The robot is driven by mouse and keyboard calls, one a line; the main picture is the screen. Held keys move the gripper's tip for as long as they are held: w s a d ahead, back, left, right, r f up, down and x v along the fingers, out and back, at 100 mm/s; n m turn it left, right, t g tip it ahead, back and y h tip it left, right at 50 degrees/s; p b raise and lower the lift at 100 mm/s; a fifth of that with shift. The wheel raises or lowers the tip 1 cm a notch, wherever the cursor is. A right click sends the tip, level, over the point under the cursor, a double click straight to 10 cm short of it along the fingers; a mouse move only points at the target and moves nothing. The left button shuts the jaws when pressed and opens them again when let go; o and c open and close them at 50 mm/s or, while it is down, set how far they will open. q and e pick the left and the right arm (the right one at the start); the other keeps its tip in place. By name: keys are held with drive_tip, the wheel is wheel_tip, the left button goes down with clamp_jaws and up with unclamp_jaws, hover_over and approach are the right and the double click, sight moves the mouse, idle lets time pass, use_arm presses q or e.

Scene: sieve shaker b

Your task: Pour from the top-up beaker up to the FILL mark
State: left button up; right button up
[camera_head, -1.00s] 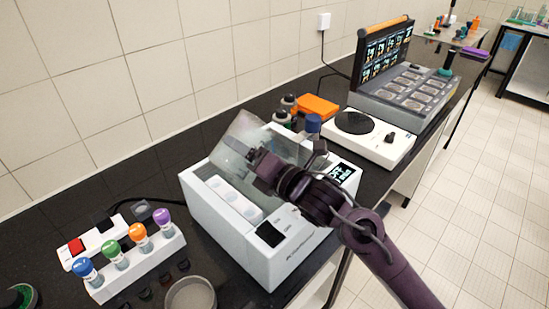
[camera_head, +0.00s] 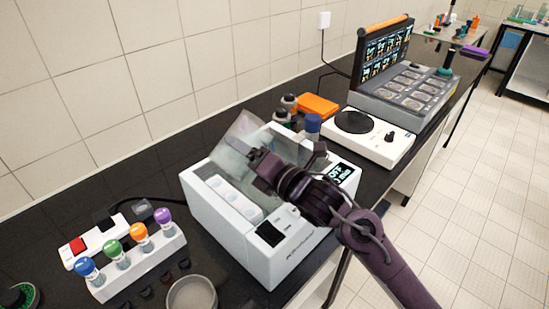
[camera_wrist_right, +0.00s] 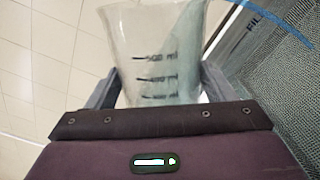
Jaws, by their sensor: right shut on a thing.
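The clear beaker (camera_wrist_right: 155,45) has dark volume marks, one reading 500 ml, and sits between the fingers of my right gripper (camera_wrist_right: 155,95). Pale blue-green liquid seems to show on its right side, with a slanting edge. In the head view the beaker (camera_head: 238,137) is tilted above the white box-shaped bath (camera_head: 215,215), and my right gripper (camera_head: 257,160) holds it from the right. The level in the bath is not clear. My left gripper is out of view.
A rack (camera_head: 140,265) of several colour-capped bottles and a round dish (camera_head: 192,293) stand left of the bath. A white hotplate-like device (camera_head: 368,135), an orange box (camera_head: 317,106) and dark-capped bottles (camera_head: 288,103) stand behind it. The tiled wall borders the bench.

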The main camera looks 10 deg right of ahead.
drive_tip(key=shift+d+f+m+p, duration=0.1)
drive_tip(key=shift+f+m+p, duration=0.1)
drive_tip(key=shift+m+p, duration=1.2)
idle(3.4)
drive_tip(key=shift+w+d+f+m+p, duration=0.15)
drive_tip(key=shift+w+d+m+p, duration=0.2)
drive_tip(key=shift+d+m, duration=0.3)
idle(1.7)
